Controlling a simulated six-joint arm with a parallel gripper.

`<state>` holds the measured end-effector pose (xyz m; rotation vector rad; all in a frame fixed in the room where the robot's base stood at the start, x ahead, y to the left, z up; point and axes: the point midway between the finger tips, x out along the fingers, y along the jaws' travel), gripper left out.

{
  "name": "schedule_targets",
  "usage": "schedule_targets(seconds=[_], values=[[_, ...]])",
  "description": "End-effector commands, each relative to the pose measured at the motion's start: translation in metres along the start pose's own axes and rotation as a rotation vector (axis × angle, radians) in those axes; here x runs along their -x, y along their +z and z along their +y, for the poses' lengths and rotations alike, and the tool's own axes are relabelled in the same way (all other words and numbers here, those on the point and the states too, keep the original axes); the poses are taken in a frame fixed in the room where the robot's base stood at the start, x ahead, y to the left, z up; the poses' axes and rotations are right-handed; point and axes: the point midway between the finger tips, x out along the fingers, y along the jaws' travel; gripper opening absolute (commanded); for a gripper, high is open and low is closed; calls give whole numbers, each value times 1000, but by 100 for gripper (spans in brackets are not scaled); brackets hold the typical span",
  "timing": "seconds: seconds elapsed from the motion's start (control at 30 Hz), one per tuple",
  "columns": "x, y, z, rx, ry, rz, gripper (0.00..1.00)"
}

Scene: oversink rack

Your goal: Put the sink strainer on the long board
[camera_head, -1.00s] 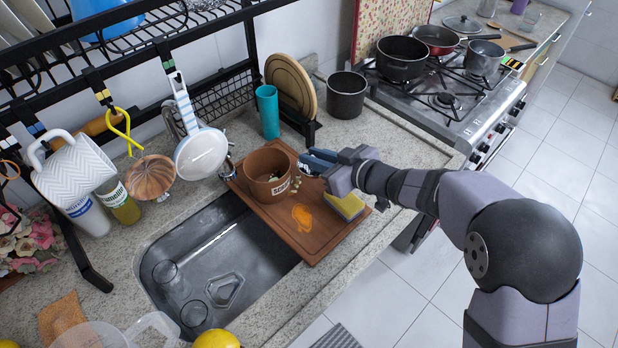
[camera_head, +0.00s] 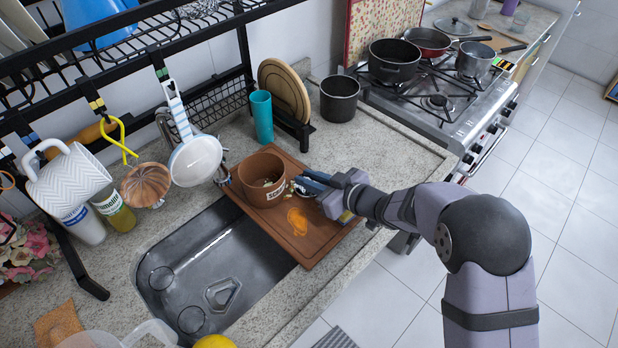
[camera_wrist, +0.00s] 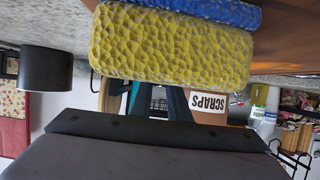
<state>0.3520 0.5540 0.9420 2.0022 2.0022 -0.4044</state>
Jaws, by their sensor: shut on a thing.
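In the wrist view a yellow and blue sponge (camera_wrist: 170,45) fills the upper middle and covers the fingertips. In the head view my gripper hides most of that sponge.
The brown scraps pot (camera_head: 262,176) stands on the board close to the fingertips. An orange stain (camera_head: 297,221) marks the board. The sink (camera_head: 195,265) opens to the left. A turquoise cup (camera_head: 262,117) and dark pot (camera_head: 339,98) stand behind. Counter right of the board is clear.

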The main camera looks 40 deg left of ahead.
Motion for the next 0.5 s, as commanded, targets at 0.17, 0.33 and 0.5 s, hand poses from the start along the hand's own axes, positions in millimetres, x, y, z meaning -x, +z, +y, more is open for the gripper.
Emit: schedule_targets(seconds=[0.17,0.33,0.5], values=[[-1,2,0,0,0,0,0],[-1,2,0,0,0,0,35],[-1,2,0,0,0,0,35]])
